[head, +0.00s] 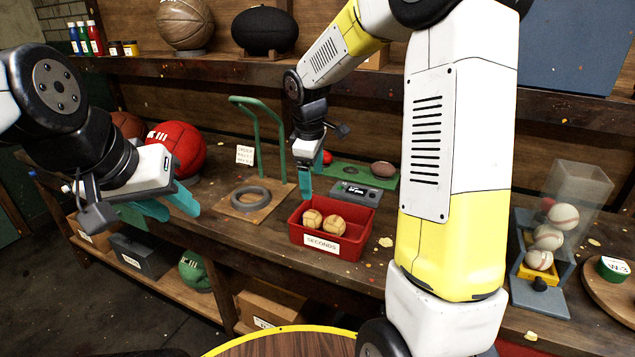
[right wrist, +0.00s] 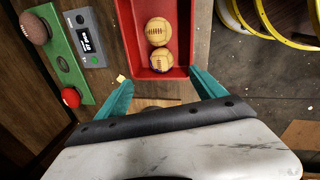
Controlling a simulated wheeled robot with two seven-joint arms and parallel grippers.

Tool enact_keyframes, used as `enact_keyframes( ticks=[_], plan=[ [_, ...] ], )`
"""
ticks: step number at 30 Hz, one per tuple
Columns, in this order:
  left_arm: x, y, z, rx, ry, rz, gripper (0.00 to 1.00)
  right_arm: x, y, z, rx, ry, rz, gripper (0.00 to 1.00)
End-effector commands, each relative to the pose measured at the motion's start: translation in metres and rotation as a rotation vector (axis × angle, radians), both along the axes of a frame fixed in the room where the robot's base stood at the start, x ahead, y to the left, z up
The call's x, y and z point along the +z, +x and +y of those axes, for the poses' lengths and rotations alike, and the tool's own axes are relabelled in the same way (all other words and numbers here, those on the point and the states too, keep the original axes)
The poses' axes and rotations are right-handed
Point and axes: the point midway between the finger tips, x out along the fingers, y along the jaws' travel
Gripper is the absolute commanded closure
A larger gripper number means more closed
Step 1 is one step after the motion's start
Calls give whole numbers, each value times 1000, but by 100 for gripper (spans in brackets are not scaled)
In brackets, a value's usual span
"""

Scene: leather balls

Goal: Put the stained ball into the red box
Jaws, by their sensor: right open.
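The red box (head: 366,238), labelled SECONDS, stands on the workbench and also shows in the right wrist view (right wrist: 130,45). Two tan stitched balls lie inside: one on the left (head: 312,219) and one on the right (head: 334,225). In the right wrist view, one ball (right wrist: 158,31) lies beyond the other (right wrist: 162,60); dark marks show on the nearer one, but I cannot tell stain from stitching. My right gripper (head: 306,188) is open and points down by the box's back left corner, with no ball seen between its fingers. My left gripper (head: 168,207) is open and empty, left of the box.
White baseballs (head: 548,237) sit in a clear-topped dispenser at right. A green hoop stand (head: 258,150) with a grey ring (head: 250,198) is left of the box. Behind it are a grey display unit (head: 362,193) and a green strip holding a brown ball (head: 382,169).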

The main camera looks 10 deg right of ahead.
Motion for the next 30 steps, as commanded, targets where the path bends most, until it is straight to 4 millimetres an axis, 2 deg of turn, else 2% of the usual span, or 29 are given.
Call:
enact_keyframes(
  ticks=[1,5,9,13,18,21,24,30],
  plan=[
    [0,0,0,0,0,0,64,15,-11,-4,-43,15,-23,20],
    [0,0,0,0,0,0,64,54,-53,-17,-221,91,-88,20],
    [0,0,0,0,0,0,64,87,-108,-28,-440,208,-154,20],
    [0,0,0,0,0,0,64,104,-160,-34,-635,336,-203,20],
    [0,0,0,0,0,0,64,110,-212,-35,-838,498,-241,20],
    [0,0,0,0,0,0,64,110,-230,-34,-913,566,-249,20],
    [0,0,0,0,0,0,64,109,-240,-33,-953,605,-251,20],
    [0,0,0,0,0,0,64,108,-243,-33,-969,618,-249,20]
  ],
)
